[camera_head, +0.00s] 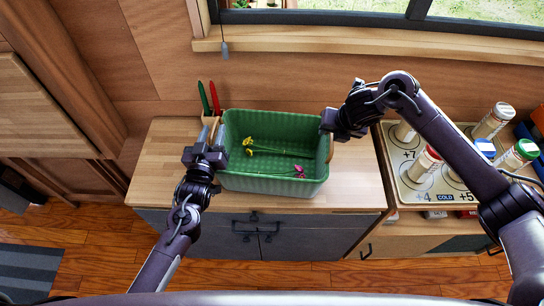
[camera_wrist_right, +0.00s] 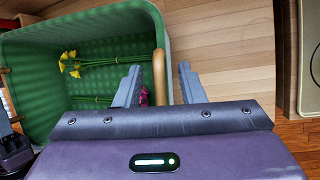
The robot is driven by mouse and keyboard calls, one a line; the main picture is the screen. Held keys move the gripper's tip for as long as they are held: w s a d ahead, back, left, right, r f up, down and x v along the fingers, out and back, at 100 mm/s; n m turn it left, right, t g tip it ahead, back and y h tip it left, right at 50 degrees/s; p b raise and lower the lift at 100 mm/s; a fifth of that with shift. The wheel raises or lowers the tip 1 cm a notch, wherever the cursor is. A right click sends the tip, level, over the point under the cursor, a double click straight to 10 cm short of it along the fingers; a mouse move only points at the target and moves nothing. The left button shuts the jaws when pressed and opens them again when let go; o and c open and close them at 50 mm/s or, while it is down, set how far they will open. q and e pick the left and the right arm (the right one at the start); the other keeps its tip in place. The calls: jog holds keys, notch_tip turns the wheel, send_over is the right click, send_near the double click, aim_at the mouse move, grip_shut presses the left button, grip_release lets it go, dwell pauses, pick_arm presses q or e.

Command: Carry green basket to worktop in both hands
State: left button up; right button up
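The green basket (camera_head: 272,185) stands upright on a wooden worktop (camera_head: 163,180). Yellow flowers (camera_head: 248,146) and a pink flower (camera_head: 299,171) with green stems lie inside it. My left gripper (camera_head: 211,134) is at the basket's left side, by its wooden handle (camera_head: 210,120); its fingers look apart, and whether they touch the handle is unclear. My right gripper (camera_wrist_right: 158,84) is at the right side. In the right wrist view its fingers are open, one on each side of the right wooden handle (camera_wrist_right: 160,77), with gaps between.
A window sill (camera_head: 350,42) runs behind. Worktop is free left of the basket.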

pick_arm(q)
jog(key=shift+w, duration=0.45)
pick_arm(e)
jog(key=shift+w+a+f, duration=0.1)
jog(key=shift+w+f, duration=0.1)
jog(key=shift+f, duration=0.2)
pick_arm(q)
grip_shut()
pick_arm(e)
grip_shut()
jog(key=shift+r, duration=0.1)
